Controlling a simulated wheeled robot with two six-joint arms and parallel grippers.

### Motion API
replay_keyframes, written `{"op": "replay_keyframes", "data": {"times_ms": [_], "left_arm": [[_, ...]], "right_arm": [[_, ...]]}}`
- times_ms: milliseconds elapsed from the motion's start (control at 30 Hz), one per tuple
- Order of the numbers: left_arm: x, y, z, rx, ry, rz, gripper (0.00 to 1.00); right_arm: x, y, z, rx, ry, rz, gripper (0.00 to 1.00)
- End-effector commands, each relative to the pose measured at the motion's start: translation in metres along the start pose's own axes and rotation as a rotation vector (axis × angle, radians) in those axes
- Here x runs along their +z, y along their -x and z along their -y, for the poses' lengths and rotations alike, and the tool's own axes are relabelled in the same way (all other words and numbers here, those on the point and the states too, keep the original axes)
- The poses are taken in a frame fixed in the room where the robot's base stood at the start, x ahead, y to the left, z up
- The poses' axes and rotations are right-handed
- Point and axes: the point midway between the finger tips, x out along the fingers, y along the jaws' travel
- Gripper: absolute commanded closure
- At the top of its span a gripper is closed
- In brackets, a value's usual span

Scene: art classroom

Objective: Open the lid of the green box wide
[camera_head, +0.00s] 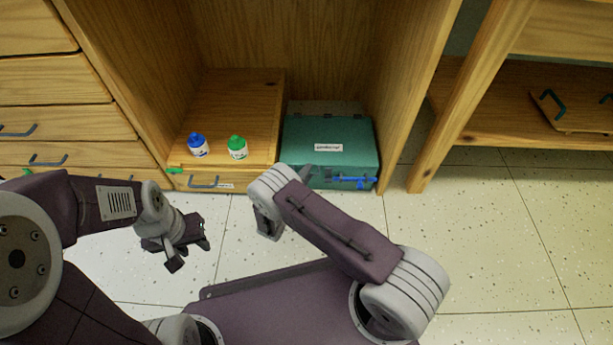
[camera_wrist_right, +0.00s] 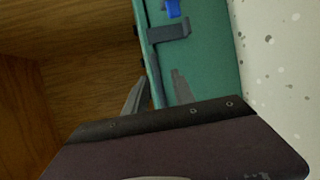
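The green box (camera_head: 359,150) stands on the floor of the wooden cubby, its lid down, with a white label on top. It also shows in the right wrist view (camera_wrist_right: 215,60), with a dark grey latch (camera_wrist_right: 170,32) and part of a blue handle (camera_wrist_right: 172,8). The blue handle shows on the front in the head view (camera_head: 355,182). My right gripper (camera_wrist_right: 158,92) is at the box's front left, its fingers apart near the lid seam; contact cannot be told. In the head view my arm mostly hides it. My left gripper (camera_head: 190,250) is open and empty above the floor.
A wooden drawer unit (camera_head: 235,105) stands directly left of the box, with a blue bottle (camera_head: 198,145) and a green bottle (camera_head: 237,147) on top. The cubby's right wall (camera_head: 410,100) is close beside the box. The tiled floor (camera_head: 490,240) at right is clear.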

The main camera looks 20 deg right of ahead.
Motion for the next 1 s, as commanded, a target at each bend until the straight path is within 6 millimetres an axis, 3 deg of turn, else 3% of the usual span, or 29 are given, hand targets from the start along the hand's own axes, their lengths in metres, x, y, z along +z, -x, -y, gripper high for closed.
{"op": "replay_keyframes", "data": {"times_ms": [33,133,167,1000], "left_arm": [[0.0,0.0003,0.0,0.0,0.0,0.0,0.64],[0.0,0.0003,0.0,0.0,0.0,0.0,0.64],[0.0,0.0003,0.0,0.0,0.0,0.0,0.64],[-0.0001,0.0003,0.0,0.0,0.0,0.0,0.64]], "right_arm": [[0.0,0.0002,-0.0002,0.0,0.0,0.0,0.69],[0.0001,0.0003,-0.0001,0.0,0.0,0.0,0.97],[0.0001,0.0003,0.0,0.0,0.0,0.0,1.0],[0.0003,0.0006,0.0004,0.0,0.001,0.001,1.0]]}}
